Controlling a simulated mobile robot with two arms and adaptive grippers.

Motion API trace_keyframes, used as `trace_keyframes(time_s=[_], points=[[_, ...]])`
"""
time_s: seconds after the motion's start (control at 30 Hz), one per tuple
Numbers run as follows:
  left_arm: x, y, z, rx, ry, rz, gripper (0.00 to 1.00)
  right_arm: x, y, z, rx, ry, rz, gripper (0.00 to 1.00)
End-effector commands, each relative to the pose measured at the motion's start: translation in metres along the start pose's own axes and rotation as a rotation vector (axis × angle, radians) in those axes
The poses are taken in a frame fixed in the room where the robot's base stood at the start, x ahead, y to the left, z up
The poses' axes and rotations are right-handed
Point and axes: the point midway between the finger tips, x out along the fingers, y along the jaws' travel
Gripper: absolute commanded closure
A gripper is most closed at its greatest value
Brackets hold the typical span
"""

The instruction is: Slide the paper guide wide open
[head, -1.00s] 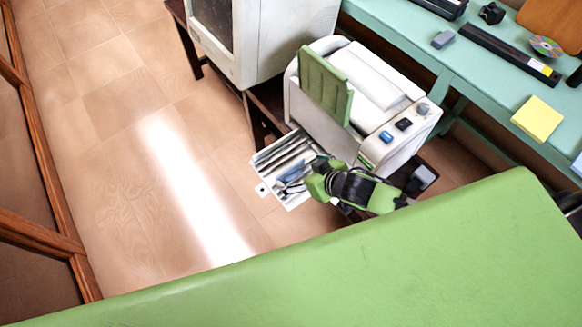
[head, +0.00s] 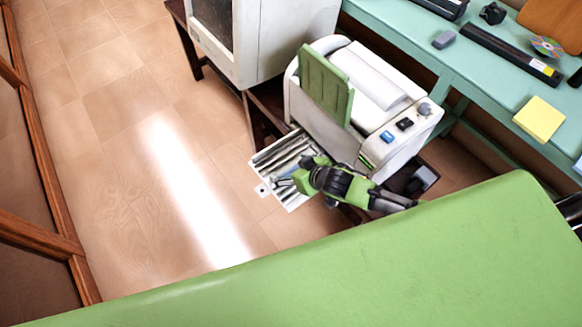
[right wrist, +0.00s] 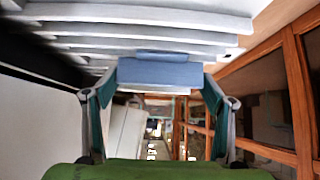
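The copier (head: 345,95) stands at the centre of the head view, with a pale, ribbed tray (head: 262,170) sticking out of its near left side. My right gripper (head: 286,181) reaches over the tray from the right. In the right wrist view, a blue-grey block, which looks like the paper guide (right wrist: 160,73), sits between the two fingertips of my right gripper (right wrist: 160,78). The fingertips appear to touch both its ends. Grey ribs of the tray lie right behind it. In the head view the gripper hides much of the guide. My left gripper is not in view.
A teal table (head: 475,85) with a yellow note pad (head: 539,119) and small devices is on the right. A green surface (head: 330,265) fills the front. The tiled floor (head: 120,170) at left is free.

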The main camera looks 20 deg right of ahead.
Motion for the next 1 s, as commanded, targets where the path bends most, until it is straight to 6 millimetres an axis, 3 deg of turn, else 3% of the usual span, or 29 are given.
trace_keyframes(time_s=[0.17,0.5,0.9,0.93,1.0], points=[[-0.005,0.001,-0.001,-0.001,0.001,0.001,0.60,-0.006,-0.001,0.005,0.002,-0.004,-0.001,0.63],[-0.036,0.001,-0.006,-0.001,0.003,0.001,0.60,-0.046,-0.001,0.045,0.005,-0.007,-0.001,0.63],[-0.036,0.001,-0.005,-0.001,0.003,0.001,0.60,-0.049,-0.001,0.051,0.003,-0.002,0.000,0.63],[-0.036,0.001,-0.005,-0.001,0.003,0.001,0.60,-0.049,-0.001,0.051,0.003,-0.002,0.000,0.19],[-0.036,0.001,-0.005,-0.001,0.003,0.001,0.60,-0.049,-0.001,0.051,0.003,-0.002,0.000,0.07]])
